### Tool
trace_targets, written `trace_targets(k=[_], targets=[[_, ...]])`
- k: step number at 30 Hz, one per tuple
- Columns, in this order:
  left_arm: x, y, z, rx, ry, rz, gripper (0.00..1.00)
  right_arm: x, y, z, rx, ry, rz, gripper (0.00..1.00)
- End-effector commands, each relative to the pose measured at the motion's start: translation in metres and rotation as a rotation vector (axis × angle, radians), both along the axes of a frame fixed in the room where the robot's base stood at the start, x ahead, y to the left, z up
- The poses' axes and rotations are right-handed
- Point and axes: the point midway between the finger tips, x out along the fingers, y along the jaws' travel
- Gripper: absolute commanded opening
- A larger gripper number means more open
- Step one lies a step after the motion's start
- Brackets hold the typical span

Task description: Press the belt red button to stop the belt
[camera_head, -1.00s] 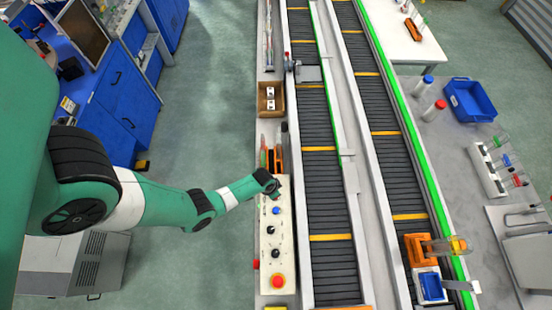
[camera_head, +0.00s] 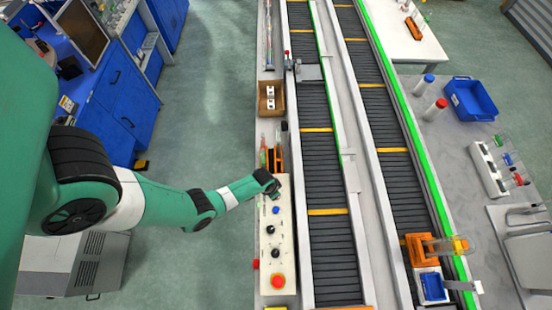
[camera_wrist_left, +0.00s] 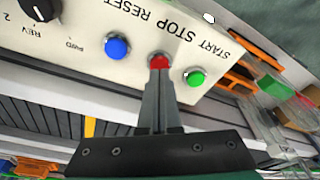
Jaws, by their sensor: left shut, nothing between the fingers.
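The white control panel (camera_head: 268,246) stands along the near left side of the belt. In the left wrist view the red button (camera_wrist_left: 158,62) sits below the word STOP, between a blue button (camera_wrist_left: 117,47) and a green button (camera_wrist_left: 196,78). My left gripper (camera_wrist_left: 157,78) is shut and empty, its fingertips at the red button and partly covering it. I cannot tell whether they touch or press it. In the head view my left gripper (camera_head: 275,191) is over the panel's far end and hides the small red button. My right gripper is not in view.
The slatted belt (camera_head: 328,180) with yellow bars runs right beside the panel. A large red knob (camera_head: 278,281) is at the panel's near end, with a blue button (camera_head: 276,211) and black knobs between. A cardboard box (camera_head: 270,100) stands farther back on the ledge.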

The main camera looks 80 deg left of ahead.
Motion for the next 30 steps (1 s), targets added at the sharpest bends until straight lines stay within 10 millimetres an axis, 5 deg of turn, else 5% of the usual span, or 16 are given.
trace_targets(k=[19,30], targets=[[0.0,0.0,-0.01,0.0,0.0,0.0,0.0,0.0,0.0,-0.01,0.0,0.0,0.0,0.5],[0.0,0.0,0.025,0.0,0.0,0.0,0.0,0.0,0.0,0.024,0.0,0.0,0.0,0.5]])
